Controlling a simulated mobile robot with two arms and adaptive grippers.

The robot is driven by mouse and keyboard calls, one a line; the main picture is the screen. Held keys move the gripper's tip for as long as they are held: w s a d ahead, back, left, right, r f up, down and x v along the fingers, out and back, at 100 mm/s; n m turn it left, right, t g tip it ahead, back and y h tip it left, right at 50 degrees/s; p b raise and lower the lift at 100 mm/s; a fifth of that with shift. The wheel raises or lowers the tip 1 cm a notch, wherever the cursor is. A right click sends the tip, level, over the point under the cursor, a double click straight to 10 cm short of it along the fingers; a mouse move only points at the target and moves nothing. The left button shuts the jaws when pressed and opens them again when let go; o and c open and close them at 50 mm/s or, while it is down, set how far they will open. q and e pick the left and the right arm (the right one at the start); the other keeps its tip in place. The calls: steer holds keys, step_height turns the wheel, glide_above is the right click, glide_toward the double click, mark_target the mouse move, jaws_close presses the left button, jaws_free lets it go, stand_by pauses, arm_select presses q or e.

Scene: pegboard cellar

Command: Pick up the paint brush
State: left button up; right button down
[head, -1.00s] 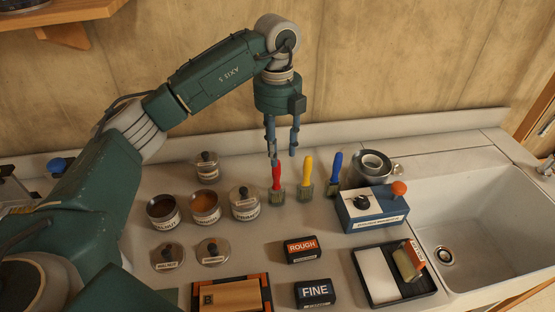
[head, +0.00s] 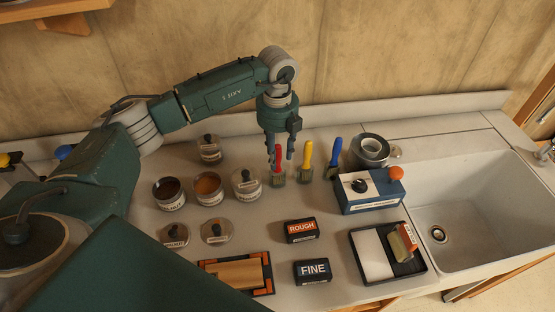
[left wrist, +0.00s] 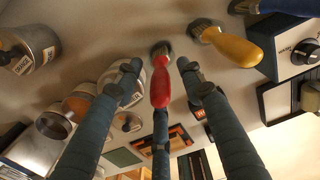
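Three paint brushes with red, yellow and blue handles stand upright in a row on the counter. The red brush (head: 277,161) is at the left, the yellow brush (head: 307,157) in the middle and the blue brush (head: 334,154) at the right. My left gripper (head: 279,166) points down over the red brush, its fingers open around the handle. In the left wrist view the red handle (left wrist: 160,84) lies between the spread fingers of my left gripper (left wrist: 160,78), with gaps beside it. The yellow brush (left wrist: 232,44) is outside them. My right gripper is not in view.
Sanding blocks (head: 301,231) lie in front.

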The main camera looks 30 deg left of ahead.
arm_select(q)
steer(key=shift+f, duration=0.55)
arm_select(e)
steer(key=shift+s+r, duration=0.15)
arm_select(q)
steer(key=c, duration=0.9)
jaws_close()
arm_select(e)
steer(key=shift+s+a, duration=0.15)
